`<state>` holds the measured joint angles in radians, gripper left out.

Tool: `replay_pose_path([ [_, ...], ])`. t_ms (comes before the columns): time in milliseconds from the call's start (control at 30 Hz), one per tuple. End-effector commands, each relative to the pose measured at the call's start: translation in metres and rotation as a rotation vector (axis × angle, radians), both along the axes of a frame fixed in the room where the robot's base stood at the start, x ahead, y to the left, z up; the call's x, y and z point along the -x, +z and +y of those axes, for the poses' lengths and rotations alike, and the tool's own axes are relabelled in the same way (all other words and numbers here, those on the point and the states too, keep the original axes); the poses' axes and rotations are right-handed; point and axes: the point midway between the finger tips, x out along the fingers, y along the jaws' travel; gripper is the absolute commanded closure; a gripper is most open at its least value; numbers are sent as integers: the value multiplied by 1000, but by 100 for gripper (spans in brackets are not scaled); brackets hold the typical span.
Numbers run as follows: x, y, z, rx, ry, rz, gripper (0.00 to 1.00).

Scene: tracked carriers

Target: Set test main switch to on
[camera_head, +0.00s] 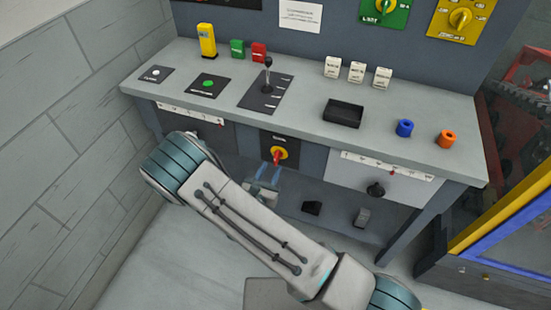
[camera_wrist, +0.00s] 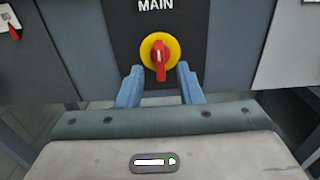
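The main switch (camera_wrist: 159,55) is a red rotary handle on a yellow round base, on a dark panel labelled "MAIN" in the wrist view. Its red handle points straight up and down there. In the head view the switch (camera_head: 278,154) is on the front of the bench, below the tabletop. My gripper (camera_wrist: 161,76) is open, with its two blue fingers apart below and to either side of the red handle. In the head view my gripper (camera_head: 268,174) is just below the switch, partly hidden by my arm. I cannot tell whether the fingers touch the handle.
A grey wall (camera_head: 60,130) is at the left.

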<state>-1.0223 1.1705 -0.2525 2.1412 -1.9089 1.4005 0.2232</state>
Motion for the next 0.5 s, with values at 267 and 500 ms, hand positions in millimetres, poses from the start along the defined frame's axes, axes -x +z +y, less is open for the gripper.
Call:
replay_pose_path([
  [267, -41, 0, -15, 0, -1, -1, 67],
  [500, -50, 0, -18, 0, 0, 1, 67],
])
